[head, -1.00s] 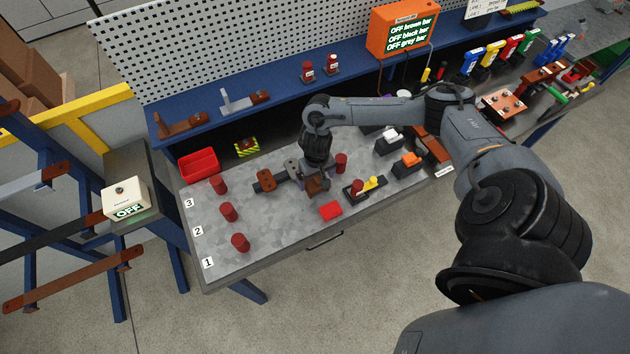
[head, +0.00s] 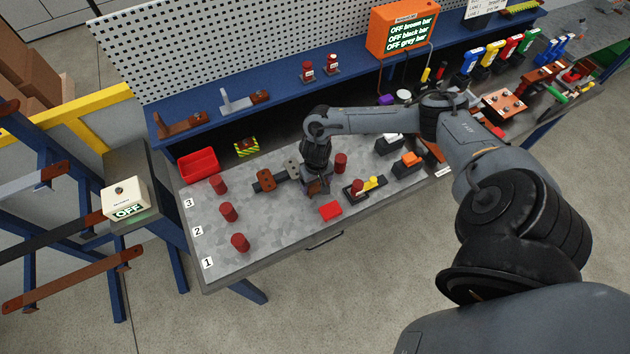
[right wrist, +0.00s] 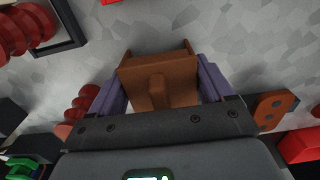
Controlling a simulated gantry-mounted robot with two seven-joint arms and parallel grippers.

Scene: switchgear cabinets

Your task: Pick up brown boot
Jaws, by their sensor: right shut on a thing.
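The brown boot (right wrist: 158,72) is a small, open box-like piece with a raised tongue in its middle. In the right wrist view it sits between the two purple fingers of my right gripper (right wrist: 161,88), which is shut on it from both sides. In the head view my right gripper (head: 318,187) points down at the grey worktop and mostly hides the boot. I cannot tell whether the boot still touches the worktop. My left gripper is in neither view.
Close by are a red block (head: 330,211), a brown-ended bar piece (head: 266,180), a red post (head: 341,162) and a dark tray with red and yellow parts (head: 363,188). Three red posts stand at the left.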

